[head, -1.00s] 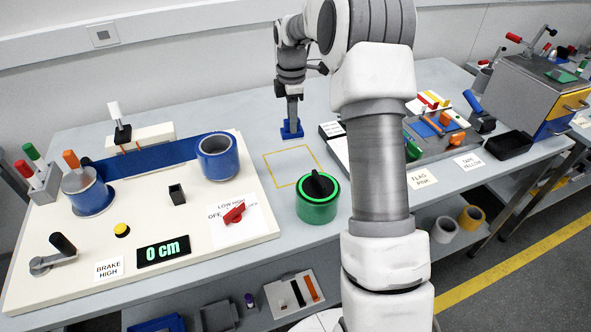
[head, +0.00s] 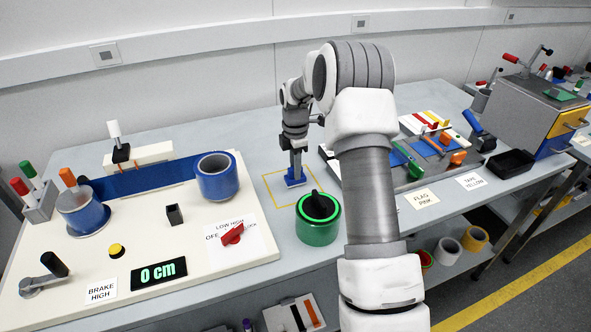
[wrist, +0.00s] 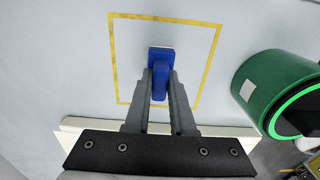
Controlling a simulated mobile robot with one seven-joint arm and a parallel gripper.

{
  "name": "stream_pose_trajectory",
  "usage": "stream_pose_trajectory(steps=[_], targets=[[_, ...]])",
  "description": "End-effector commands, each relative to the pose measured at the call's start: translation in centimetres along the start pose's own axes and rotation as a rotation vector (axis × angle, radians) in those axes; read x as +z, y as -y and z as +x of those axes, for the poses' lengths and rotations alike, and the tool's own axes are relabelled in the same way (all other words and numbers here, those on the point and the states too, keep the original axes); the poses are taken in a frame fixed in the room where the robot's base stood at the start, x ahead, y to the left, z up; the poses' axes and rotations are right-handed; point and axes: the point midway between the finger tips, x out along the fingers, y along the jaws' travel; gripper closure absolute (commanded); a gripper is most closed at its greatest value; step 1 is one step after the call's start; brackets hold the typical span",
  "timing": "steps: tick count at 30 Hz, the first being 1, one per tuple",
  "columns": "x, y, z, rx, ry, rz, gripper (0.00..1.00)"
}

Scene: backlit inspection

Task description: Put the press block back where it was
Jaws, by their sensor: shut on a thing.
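The press block is blue, with a flat base and an upright grip (head: 295,182). My gripper (head: 297,172) is shut on its grip, pointing down. In the wrist view the block (wrist: 161,52) shows between the two grey fingers (wrist: 160,90). It lies inside the yellow square outline (wrist: 113,60) on the grey bench, seen from above. In the head view the outline (head: 268,190) surrounds the block too, with the block toward its far right part. I cannot tell whether the base touches the bench.
A green round dial unit (head: 318,226) with a black knob stands just in front of the outline. A cream board (head: 200,255) with a blue roll (head: 217,180) lies to the left. A grey tray (head: 440,165) of parts lies to the right, behind my arm.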

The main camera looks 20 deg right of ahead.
Motion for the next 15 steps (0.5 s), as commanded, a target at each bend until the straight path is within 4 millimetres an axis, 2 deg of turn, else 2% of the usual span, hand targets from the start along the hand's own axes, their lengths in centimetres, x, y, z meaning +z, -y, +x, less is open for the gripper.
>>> stream_pose_trajectory(steps=[11,12,15], targets=[[0.03,-0.01,0.58,0.001,0.000,0.001,1.00],[0.03,0.00,0.57,0.000,0.000,0.001,0.74],[0.03,0.00,0.54,0.000,0.000,0.001,0.56]])
